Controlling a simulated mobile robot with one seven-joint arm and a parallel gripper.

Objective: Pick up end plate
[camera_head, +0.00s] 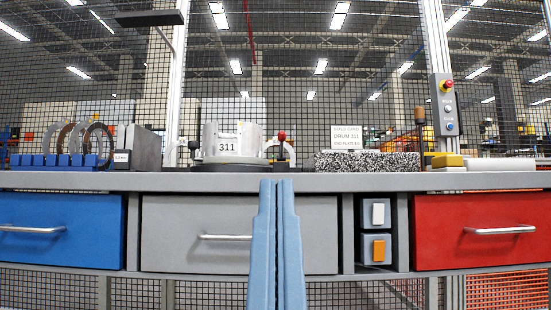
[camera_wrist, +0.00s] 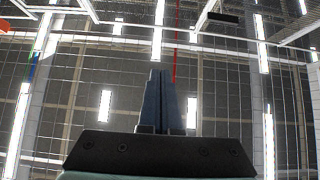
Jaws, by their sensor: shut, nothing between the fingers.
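My gripper (camera_head: 277,183) stands upright in front of the bench in the head view, its two blue-grey fingers together and empty. In the wrist view the closed fingers (camera_wrist: 165,74) point up towards the ceiling, with no bench part in sight. A metal drum (camera_head: 228,143) labelled 311 stands on a dark round base at the bench's middle, beyond and left of my fingertips. Several ring-shaped plates (camera_head: 98,140) stand in a blue rack (camera_head: 52,160) at the left. Another pale ring (camera_head: 280,149) stands partly hidden right of the drum. I cannot tell which is the end plate.
The bench top (camera_head: 400,180) is seen nearly edge-on. A speckled block (camera_head: 367,162) with a printed card (camera_head: 346,137) sits right of the drum. A red-knobbed lever (camera_head: 282,137) stands near the drum. Blue (camera_head: 60,215), grey (camera_head: 170,228) and red (camera_head: 480,255) drawers are closed.

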